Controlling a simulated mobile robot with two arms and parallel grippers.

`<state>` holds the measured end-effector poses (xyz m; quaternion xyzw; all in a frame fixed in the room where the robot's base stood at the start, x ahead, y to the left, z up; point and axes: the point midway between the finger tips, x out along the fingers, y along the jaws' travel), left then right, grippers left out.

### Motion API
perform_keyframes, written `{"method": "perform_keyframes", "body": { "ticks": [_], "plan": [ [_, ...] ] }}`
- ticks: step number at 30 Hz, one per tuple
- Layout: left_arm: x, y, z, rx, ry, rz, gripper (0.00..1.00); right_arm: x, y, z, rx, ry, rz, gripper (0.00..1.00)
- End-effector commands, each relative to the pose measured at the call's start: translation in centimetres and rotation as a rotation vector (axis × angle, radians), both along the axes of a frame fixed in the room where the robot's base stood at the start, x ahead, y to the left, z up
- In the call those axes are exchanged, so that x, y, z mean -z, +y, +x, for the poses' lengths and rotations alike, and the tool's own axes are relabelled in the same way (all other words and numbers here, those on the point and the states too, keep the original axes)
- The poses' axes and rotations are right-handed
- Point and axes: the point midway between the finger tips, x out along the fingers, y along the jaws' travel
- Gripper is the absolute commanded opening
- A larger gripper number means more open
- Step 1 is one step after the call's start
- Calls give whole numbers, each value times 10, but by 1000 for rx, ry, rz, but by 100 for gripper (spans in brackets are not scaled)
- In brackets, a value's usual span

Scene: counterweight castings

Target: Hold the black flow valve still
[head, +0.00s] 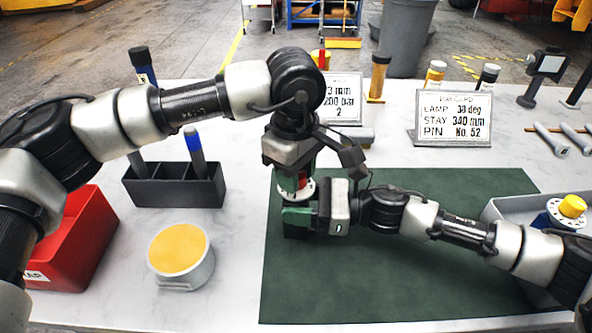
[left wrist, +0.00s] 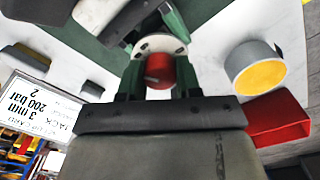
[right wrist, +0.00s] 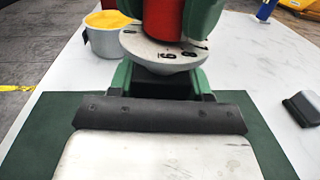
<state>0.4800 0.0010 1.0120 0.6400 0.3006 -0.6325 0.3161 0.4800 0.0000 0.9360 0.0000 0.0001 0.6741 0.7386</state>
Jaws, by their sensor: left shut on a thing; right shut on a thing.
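The black flow valve stands upright on the green mat (head: 400,280), with a white numbered dial (right wrist: 165,50) and a red knob (left wrist: 159,70) on top. In the right wrist view its black body (right wrist: 160,84) shows under the dial. My right gripper (head: 298,220) is shut on the body from the right, green fingers on either side. My left gripper (head: 292,180) comes down from above and is shut on the red knob. In the head view the fingers hide most of the body.
A grey tray (head: 492,213) at right holds a blue valve with a yellow knob (head: 572,206). A yellow-topped round tin (head: 180,250), a dark divided holder (head: 150,190) and a red bin (head: 75,245) stand at left. Cards (head: 453,118) stand behind. The mat's front is clear.

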Motion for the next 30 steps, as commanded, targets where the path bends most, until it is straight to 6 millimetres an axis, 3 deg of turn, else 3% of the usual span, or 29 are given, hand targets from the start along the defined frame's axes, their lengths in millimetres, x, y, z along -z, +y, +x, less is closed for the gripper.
{"method": "perform_keyframes", "body": {
  "ticks": [8,30],
  "plan": [
    [-1,0,0,-139,-1,-1,10,0,0,0,1,1,0,6],
    [-1,-1,0,-796,-1,-2,10,0,0,0,2,2,-1,6]
  ]
}}
